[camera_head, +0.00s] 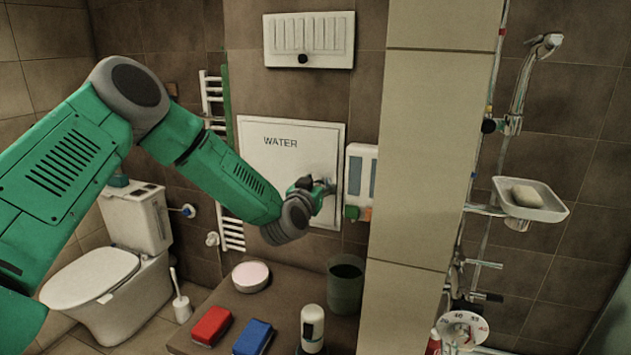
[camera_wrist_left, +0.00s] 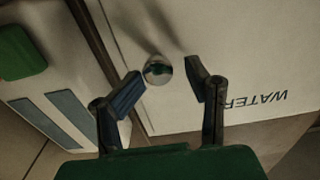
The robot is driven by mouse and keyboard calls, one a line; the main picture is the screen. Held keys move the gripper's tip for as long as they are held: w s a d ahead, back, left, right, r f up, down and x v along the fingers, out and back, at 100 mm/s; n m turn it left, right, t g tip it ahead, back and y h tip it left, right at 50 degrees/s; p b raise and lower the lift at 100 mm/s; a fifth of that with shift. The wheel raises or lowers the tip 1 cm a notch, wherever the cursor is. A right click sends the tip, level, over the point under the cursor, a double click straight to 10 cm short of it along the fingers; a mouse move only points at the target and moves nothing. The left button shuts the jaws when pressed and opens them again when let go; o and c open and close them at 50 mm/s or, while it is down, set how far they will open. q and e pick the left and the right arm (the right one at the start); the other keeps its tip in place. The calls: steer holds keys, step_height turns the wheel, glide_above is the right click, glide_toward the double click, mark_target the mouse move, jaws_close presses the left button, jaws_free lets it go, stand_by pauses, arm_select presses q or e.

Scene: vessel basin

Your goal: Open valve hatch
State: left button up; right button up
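The valve hatch (camera_head: 272,165) is a white square panel marked "WATER" on the tiled wall, and it looks closed. In the left wrist view the hatch (camera_wrist_left: 240,60) appears upside down, with its round shiny knob (camera_wrist_left: 158,70) near its edge. My left gripper (camera_head: 325,186) is at the right side of the hatch and hides the knob in the head view. In the wrist view the left gripper (camera_wrist_left: 165,88) is open, with its two fingers on either side of the knob and visible gaps to it. My right gripper is not in view.
A white dispenser (camera_head: 358,180) hangs just right of the hatch. A beige pillar (camera_head: 425,130) stands further right. Below is a brown counter (camera_head: 235,305) with a red sponge (camera_head: 211,325), a blue sponge (camera_head: 253,337), a bottle (camera_head: 312,328) and a dark bin (camera_head: 345,285).

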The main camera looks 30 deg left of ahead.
arm_select(q)
steer(key=shift+w+d+f, duration=0.1)
steer(key=shift+w+d, duration=0.15)
steer(key=shift+w, duration=0.25)
steer(key=shift+w+a+f, duration=0.15)
steer(key=shift+a, duration=0.05)
steer(key=shift+s+a, duration=0.2)
steer(key=shift+a, duration=0.25)
jaws_close()
steer(key=shift+d, duration=0.2)
